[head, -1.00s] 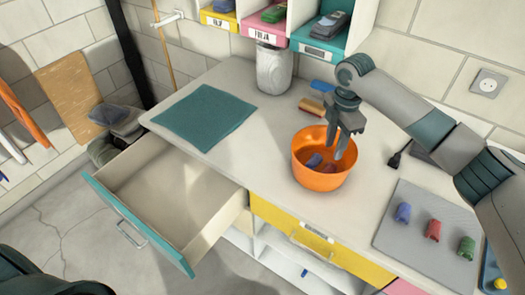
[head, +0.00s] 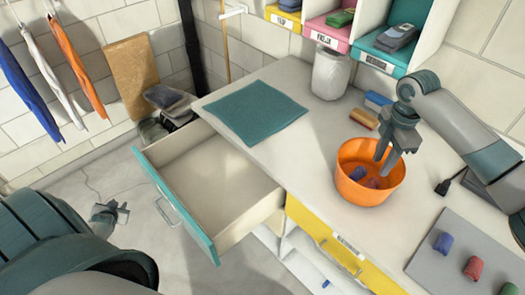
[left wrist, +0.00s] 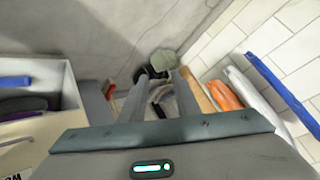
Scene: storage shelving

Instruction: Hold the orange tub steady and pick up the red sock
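The orange tub (head: 362,196) stands on the worktop. A blue roll (head: 357,173) and a dull reddish roll (head: 373,183) lie inside it. My right gripper (head: 388,160) is open, its fingers reaching down at the tub's right inner side; whether they touch the wall I cannot tell. A red roll (head: 473,267), probably the red sock, lies on a grey mat (head: 447,215) at the lower right, between a blue roll (head: 443,243) and a green roll (head: 508,289). My left gripper (head: 122,212) is low over the floor at left, empty; the left wrist view shows its fingers (left wrist: 148,95) apart.
An open, empty drawer (head: 215,180) sticks out between my left gripper and the tub. A teal cloth (head: 255,110), a white jar (head: 330,75) and small blocks (head: 364,119) lie on the worktop. Labelled bins (head: 385,50) stand behind. Umbrellas (head: 78,65) hang at left.

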